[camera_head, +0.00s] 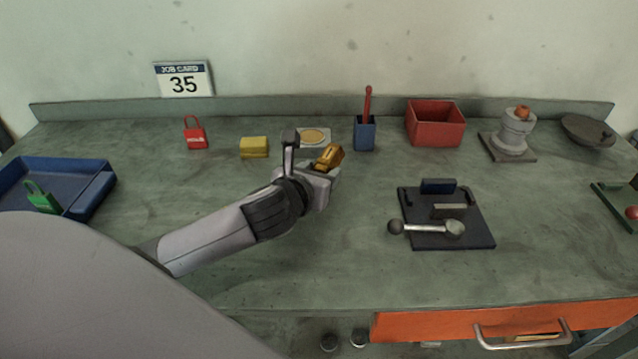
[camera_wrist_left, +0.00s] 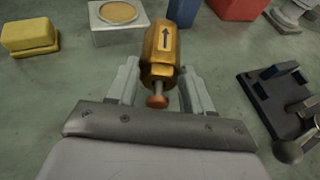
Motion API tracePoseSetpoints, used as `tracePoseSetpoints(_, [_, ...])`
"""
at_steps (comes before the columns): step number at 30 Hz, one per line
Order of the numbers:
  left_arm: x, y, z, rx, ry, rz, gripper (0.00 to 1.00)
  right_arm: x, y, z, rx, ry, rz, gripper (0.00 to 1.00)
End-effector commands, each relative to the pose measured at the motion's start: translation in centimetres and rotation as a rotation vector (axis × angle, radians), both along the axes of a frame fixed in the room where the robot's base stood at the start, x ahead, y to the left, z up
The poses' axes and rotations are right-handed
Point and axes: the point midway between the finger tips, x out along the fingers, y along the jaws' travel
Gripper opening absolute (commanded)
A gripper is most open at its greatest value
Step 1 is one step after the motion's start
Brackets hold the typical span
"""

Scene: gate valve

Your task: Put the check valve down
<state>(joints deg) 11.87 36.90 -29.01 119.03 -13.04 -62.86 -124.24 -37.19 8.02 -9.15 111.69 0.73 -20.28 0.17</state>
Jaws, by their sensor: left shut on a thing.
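The check valve (camera_head: 328,157) is a brass-yellow, faceted body. My left gripper (camera_head: 312,170) is shut on it near the middle of the bench. In the left wrist view, the valve (camera_wrist_left: 160,50) lies between the two fingers of the gripper (camera_wrist_left: 158,90), with a black arrow on its upper face pointing away from me and a copper-coloured knob at its near end. I cannot tell whether its underside touches the bench. My right gripper is in neither view.
A pale block with a round tan top (camera_head: 315,136) stands just behind the valve. A yellow block (camera_head: 254,146), a red padlock (camera_head: 195,133) and a blue holder (camera_head: 365,134) stand nearby. A dark clamp fixture (camera_head: 470,232) lies to the right. Bench is clear in front.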

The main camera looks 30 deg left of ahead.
Motion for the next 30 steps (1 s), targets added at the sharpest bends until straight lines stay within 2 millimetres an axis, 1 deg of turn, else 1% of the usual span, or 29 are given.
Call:
tracePoseSetpoints(1, [0.0,0.0,-1.0,-0.002,-0.001,0.000,0.00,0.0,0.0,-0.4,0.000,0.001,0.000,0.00])
tracePoseSetpoints(4, [0.0,0.0,-2.1,-0.002,-0.002,0.000,0.00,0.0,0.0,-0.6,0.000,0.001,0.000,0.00])
tracePoseSetpoints(11, [0.1,0.0,-2.0,0.000,-0.006,-0.001,0.00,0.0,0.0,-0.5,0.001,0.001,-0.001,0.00])
tracePoseSetpoints(15, [0.1,0.0,-2.3,0.002,-0.005,0.000,0.00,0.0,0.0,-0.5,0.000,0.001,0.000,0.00])
tracePoseSetpoints(16, [0.0,0.0,-2.6,0.001,0.001,0.001,0.54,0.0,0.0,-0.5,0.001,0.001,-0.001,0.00])
tracePoseSetpoints(17, [0.0,0.0,-2.6,0.001,0.000,0.000,0.64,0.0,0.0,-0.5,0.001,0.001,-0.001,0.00])
tracePoseSetpoints(18, [0.0,0.0,-2.6,0.001,0.001,0.000,0.76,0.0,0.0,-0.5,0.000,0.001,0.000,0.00])
tracePoseSetpoints(26, [0.0,0.0,-2.5,0.000,0.001,0.000,0.76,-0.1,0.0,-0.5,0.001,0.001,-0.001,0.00])
tracePoseSetpoints(30, [-0.2,-0.1,-2.1,-0.001,0.001,-0.001,0.76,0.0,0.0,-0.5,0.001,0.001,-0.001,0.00])
